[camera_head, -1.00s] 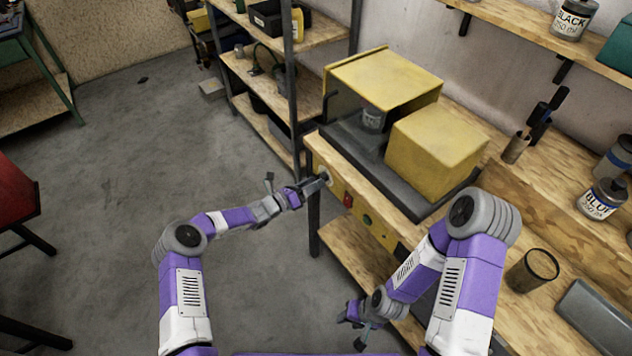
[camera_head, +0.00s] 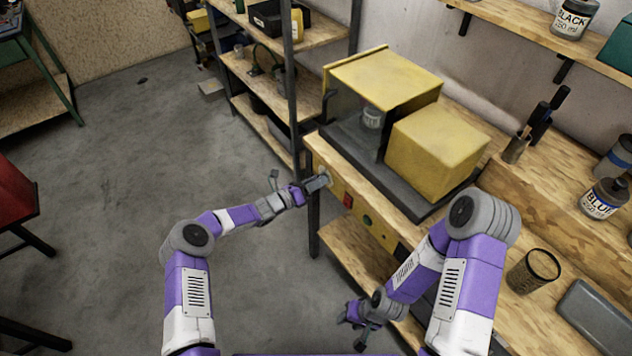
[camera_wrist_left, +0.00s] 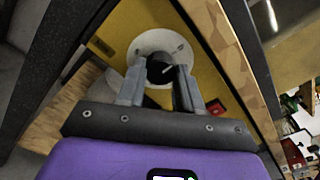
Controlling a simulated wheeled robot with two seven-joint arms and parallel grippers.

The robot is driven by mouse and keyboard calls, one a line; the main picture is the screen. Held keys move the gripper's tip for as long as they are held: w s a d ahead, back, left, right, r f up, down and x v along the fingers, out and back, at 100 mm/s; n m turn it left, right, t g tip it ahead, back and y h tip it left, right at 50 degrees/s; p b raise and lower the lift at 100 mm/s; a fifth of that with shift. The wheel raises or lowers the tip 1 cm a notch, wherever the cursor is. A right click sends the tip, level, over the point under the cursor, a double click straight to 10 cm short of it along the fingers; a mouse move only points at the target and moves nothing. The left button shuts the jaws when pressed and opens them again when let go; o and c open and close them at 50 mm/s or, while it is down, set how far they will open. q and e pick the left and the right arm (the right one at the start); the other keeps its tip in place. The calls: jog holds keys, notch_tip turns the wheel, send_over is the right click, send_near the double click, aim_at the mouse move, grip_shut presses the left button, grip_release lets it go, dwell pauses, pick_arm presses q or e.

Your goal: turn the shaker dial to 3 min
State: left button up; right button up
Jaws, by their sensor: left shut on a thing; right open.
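The shaker (camera_head: 432,152) is a yellow and dark grey machine on the wooden bench, with a can (camera_head: 371,118) in its dark opening. Its yellow control panel (camera_head: 375,228) is on the bench front. The dial (camera_wrist_left: 160,70) is a black knob with a pale pointer line on a round white plate (camera_wrist_left: 142,46), seen in the left wrist view. My left gripper (camera_head: 322,181) is at the panel's left end, its fingers (camera_wrist_left: 160,88) shut on the dial from both sides. The scale marks are too small to read. My right gripper (camera_head: 358,332) is open and empty, low before the bench.
A red button (camera_head: 348,201) and a green button (camera_head: 367,221) sit right of the dial on the panel.

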pick_arm(q)
jog(key=shift+a+m+b, duration=0.1)
jog(key=shift+m+b, duration=2.3)
jog(key=shift+m, duration=12.4)
jog(key=o, duration=1)
